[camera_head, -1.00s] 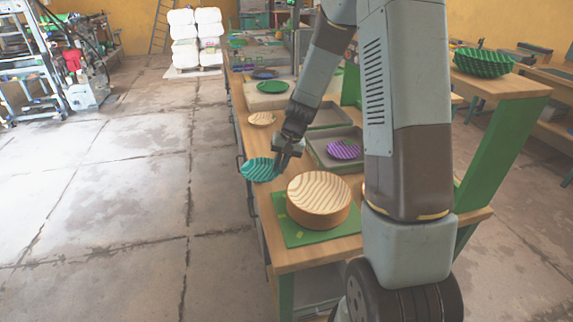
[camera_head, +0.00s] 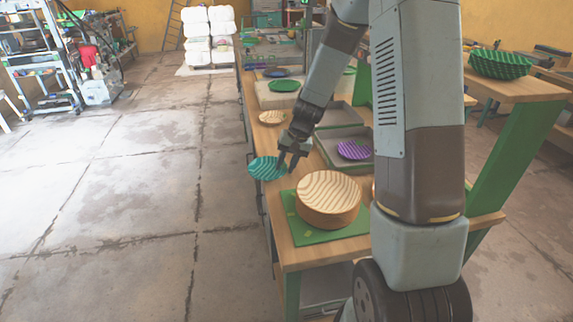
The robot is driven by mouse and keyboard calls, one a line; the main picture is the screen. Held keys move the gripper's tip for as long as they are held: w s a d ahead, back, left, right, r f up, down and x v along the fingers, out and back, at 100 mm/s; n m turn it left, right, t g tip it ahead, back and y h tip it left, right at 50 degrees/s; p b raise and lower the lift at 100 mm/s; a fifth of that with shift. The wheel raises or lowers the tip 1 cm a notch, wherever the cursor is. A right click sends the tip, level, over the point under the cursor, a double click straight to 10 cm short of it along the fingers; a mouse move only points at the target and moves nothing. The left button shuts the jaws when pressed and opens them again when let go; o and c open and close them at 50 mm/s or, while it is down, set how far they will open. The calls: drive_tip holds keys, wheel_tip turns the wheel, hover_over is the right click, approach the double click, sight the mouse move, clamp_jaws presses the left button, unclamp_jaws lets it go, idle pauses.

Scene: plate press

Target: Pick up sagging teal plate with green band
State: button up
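The teal plate (camera_head: 266,169) with wavy ridges lies at the left edge of the wooden table (camera_head: 302,256), partly out past the edge. A green band cannot be made out on it at this size. My gripper (camera_head: 287,168) points down at the plate's right rim, its two fingers apart. The fingers overlap the rim in the picture; whether they touch it cannot be told. The gripper shows nothing held between its fingers.
A purple plate (camera_head: 354,150) lies in a grey tray to the right. A small tan plate (camera_head: 272,117) and a green plate (camera_head: 284,86) lie farther back. Open floor is left.

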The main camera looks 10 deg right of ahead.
drive_tip(key=shift+d+f, duration=0.1)
drive_tip(key=shift+d, duration=0.05)
drive_tip(key=w+v, duration=0.1)
drive_tip(key=v, duration=1.2)
drive_tip(key=shift+s+r, duration=0.4)
drive_tip(key=shift+s, duration=0.1)
drive_tip(key=shift+c, duration=0.8)
drive_tip(key=shift+s+a+f, duration=0.2)
drive_tip(key=shift+s+a, duration=0.05)
drive_tip(key=shift+a, duration=0.15)
drive_tip(key=s+a+f+n+g+h, duration=0.1)
drive_tip(key=s+a+f+n+h, duration=0.5)
drive_tip(key=s+a, duration=0.25)
drive_tip(key=s+a+r+n+t+h, duration=0.2)
drive_tip(key=a+n+t+h, duration=0.2)
drive_tip(key=a+n+t, duration=0.6)
drive_tip(key=shift+w+d+f+m+g, duration=0.4)
drive_tip(key=shift+w+d+f+m, duration=0.25)
drive_tip(key=shift+w+f, duration=0.8)
drive_tip(key=shift+w+d+f+m+g, duration=0.4)
drive_tip(key=shift+w+d+f, duration=0.4)
drive_tip(key=shift+w+f, duration=0.65)
drive_tip(key=shift+w+d+f+m+g, duration=0.4)
drive_tip(key=shift+w+d+f+m, duration=0.25)
drive_tip(key=shift+w+f, duration=0.85)
